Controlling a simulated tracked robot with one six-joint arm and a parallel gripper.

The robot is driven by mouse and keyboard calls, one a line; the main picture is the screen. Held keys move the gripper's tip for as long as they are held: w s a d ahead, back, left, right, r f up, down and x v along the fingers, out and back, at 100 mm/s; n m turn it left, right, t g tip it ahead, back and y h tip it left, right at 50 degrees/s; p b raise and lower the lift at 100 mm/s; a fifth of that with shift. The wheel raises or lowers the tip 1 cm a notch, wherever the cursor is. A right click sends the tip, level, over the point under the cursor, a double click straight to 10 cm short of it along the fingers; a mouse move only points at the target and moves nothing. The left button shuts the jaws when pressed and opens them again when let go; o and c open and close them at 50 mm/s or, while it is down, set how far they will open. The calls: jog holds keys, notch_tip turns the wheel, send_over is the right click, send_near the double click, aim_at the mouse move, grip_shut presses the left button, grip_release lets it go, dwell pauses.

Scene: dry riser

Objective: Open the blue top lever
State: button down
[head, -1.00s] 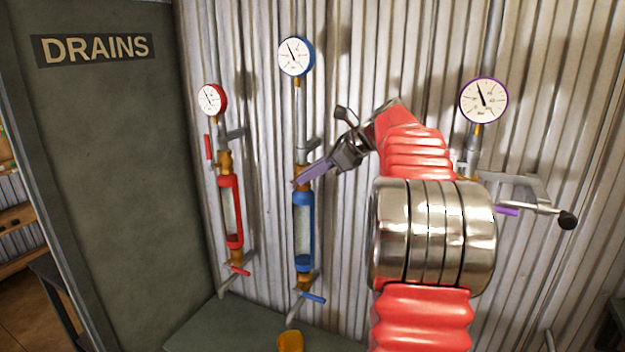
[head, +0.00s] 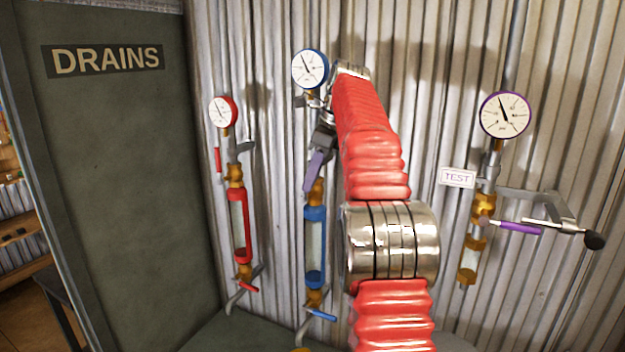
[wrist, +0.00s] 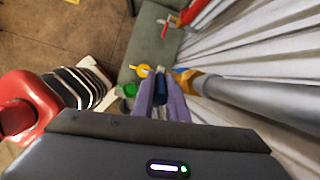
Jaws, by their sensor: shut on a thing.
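The blue-ringed gauge (head: 310,69) tops a pipe leading down to a blue-framed sight glass (head: 315,245). My gripper (head: 313,182), with purple fingers, points steeply down beside the upper brass valve of this glass. In the wrist view my gripper (wrist: 165,92) is shut on a narrow blue piece, the blue top lever (wrist: 160,87), which sits between the fingers. In the head view the fingers hide that lever, so its angle is hard to tell. The lower blue lever (head: 323,315) slants at the bottom brass valve.
The red-framed glass (head: 239,223) with its upright red lever (head: 217,160) stands to the left. The purple-ringed gauge (head: 504,114), a TEST sign (head: 457,177) and a horizontal purple lever (head: 518,228) are to the right. Corrugated wall lies close behind; a green door (head: 115,190) is at left.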

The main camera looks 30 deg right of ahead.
jog(key=shift+w+a, duration=0.1)
jog(key=shift+w, duration=0.15)
dwell(0.3)
jog(key=c, duration=1.9)
grip_release()
jog(key=shift+w, duration=0.1)
jog(key=shift+c, duration=0.2)
jog(key=shift+o, duration=1)
jog(key=shift+r, duration=0.1)
jog(key=shift+v, duration=1.8)
jog(key=shift+r, duration=0.2)
jog(key=shift+s+r, duration=0.3)
jog(key=shift+s, duration=0.05)
jog(key=shift+s+d, duration=0.25)
jog(key=shift+d, duration=0.1)
